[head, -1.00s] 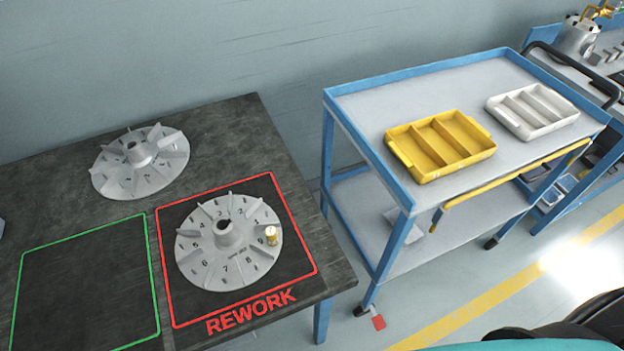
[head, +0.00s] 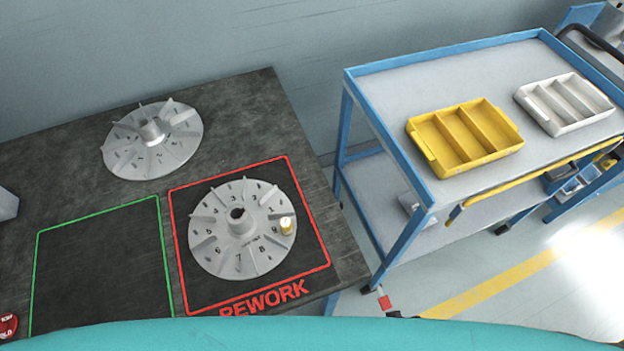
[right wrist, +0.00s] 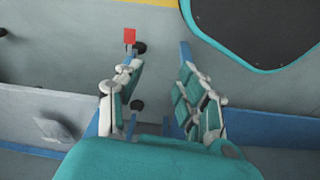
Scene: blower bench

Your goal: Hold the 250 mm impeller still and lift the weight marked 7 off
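A grey finned impeller (head: 208,240) with numbers around its disc lies flat inside the red REWORK square. One small brass-and-white weight (head: 286,226) stands on its right side, near the number 9; its own marking is too small to read. A second grey impeller (head: 128,158) lies farther back on the dark table. The small size print is not legible. My right gripper (right wrist: 160,70) is open and empty in the right wrist view, above the floor beside blue framework. My left gripper is not in view.
The green-outlined square (head: 98,262) on the table is empty. A blue cart (head: 390,90) to the right carries a yellow tray (head: 430,155) and a white tray (head: 540,118), both with empty compartments. A red object (head: 8,325) sits at the table's left edge.

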